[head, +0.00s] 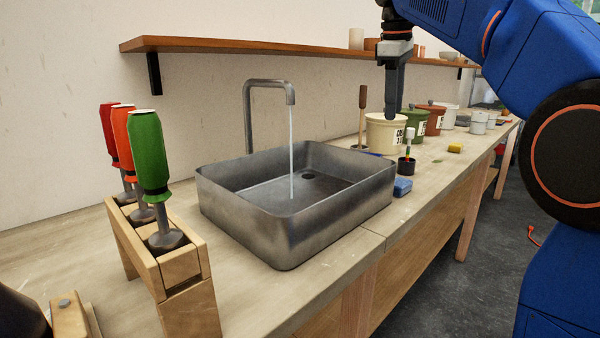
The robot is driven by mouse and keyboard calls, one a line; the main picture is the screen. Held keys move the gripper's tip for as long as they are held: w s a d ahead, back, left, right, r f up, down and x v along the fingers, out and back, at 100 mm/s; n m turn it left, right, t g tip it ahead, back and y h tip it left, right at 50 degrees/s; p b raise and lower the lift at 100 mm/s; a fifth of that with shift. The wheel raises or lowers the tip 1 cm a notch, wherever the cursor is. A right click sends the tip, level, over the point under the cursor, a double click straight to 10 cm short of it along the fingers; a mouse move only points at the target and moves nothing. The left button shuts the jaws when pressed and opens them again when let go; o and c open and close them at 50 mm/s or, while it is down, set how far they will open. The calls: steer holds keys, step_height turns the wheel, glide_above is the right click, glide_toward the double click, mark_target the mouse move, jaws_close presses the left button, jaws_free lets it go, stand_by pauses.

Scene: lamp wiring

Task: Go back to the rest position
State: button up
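My gripper (391,110) points straight down in the air, in front of the beige pot (380,135) in the picture. My blue arm comes in from the upper right and holds the gripper above the far side of the sink. The gripper is seen edge-on, so I cannot tell the gap between the fingers. No held object shows at the fingertips.
A metal sink (335,222) with a running tap (267,85) stands on the wooden bench (265,310). Several pots, a blue sponge (402,187) and a wall shelf (230,46) lie around.

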steer(key=s+d+f+m+t, duration=0.1)
steer(key=s+d+f+m, duration=0.2)
steer(key=s+f, duration=1.4)
steer(key=s+d+f+m+t+y, duration=0.1)
steer(key=s+d+f+m, duration=0.2)
steer(key=s+f+m, duration=0.5)
steer(key=s+f, duration=0.9)
steer(key=f, duration=0.5)
steer(key=shift+s+d+t, duration=0.2)
steer(key=shift+s+t, duration=0.1)
steer(key=shift+t, duration=0.1)
steer(key=shift+o, duration=0.6)
steer(key=shift+r, duration=0.1)
